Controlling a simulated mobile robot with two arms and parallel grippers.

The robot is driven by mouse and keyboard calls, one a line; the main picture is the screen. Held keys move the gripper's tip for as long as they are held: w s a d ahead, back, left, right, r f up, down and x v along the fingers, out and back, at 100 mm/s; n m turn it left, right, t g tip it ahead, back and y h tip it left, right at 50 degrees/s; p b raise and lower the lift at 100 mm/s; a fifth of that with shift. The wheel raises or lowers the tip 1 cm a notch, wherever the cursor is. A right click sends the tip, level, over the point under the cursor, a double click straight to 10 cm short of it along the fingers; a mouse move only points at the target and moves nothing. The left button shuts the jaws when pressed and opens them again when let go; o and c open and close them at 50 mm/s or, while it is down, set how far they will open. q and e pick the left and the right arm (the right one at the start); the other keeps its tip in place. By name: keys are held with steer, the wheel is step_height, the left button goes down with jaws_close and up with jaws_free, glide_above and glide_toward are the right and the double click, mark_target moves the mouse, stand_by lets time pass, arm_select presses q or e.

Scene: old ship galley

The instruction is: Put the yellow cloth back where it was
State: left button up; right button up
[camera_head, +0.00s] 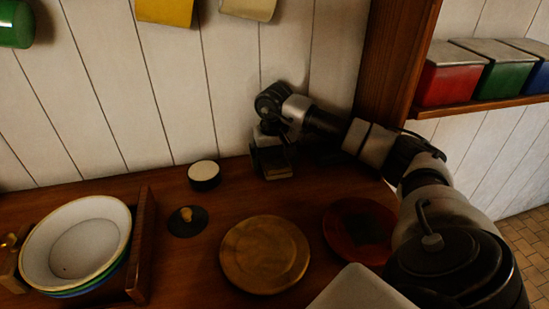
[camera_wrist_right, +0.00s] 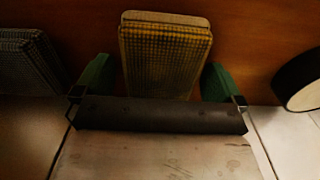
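The yellow checked cloth (camera_wrist_right: 165,58) shows in the right wrist view as a thick folded block with a pale end. My right gripper (camera_wrist_right: 160,82) has its two green fingertips on either side of the cloth, very close to its sides. I cannot tell whether both fingers press on it. In the head view my right gripper (camera_head: 273,165) is low at the back of the wooden counter, by the wall. Only a small pale yellowish part of the cloth (camera_head: 279,172) shows below it. My left gripper is not in view.
A black round tin with a pale top (camera_head: 204,171) stands left of my right gripper. On the wooden counter (camera_head: 165,200) are a dark lid (camera_head: 188,222), a wooden plate (camera_head: 264,254), a red plate (camera_head: 345,226) and stacked bowls (camera_head: 75,240). A dark checked block (camera_wrist_right: 28,62) lies beside the cloth.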

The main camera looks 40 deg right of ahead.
mark_target(275, 157)
step_height(275, 157, up, 12)
steer(key=shift+r, duration=0.15)
stand_by(0.5)
steer(key=shift+s, duration=0.1)
stand_by(0.5)
